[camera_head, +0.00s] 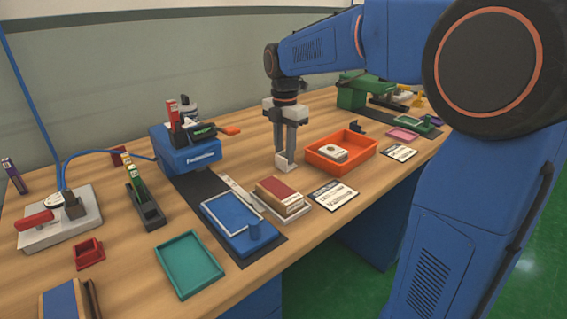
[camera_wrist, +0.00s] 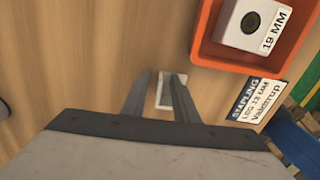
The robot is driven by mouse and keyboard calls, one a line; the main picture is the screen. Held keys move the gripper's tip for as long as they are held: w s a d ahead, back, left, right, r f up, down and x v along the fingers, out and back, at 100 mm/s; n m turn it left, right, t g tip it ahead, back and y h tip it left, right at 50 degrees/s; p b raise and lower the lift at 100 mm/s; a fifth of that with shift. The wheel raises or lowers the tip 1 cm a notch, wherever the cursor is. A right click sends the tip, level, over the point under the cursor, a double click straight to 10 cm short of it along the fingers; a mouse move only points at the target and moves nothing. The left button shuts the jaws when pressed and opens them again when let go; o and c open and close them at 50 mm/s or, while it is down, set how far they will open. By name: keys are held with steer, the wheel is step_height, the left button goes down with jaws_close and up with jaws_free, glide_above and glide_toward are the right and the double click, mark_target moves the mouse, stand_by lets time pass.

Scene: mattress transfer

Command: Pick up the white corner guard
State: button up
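The white corner guard (camera_head: 284,164) is a small upright L-shaped piece standing on the wooden table, left of the orange tray. My gripper (camera_head: 289,152) is directly above and around it, pointing down with its fingers apart. In the wrist view the guard (camera_wrist: 163,92) shows between the two fingers of my gripper (camera_wrist: 163,76). Wood shows between the left finger and the guard. The right finger lies close to the guard and partly covers it, so contact there is unclear.
The orange tray (camera_head: 318,160) holding a white block (camera_head: 335,152) stands close on the right. A red-brown block (camera_head: 279,190) on a pale tray and a printed card (camera_head: 333,195) lie in front. A blue tray (camera_head: 215,208) and blue holder (camera_head: 180,155) are left.

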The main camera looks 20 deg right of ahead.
jaws_close()
steer(key=shift+r, duration=0.15)
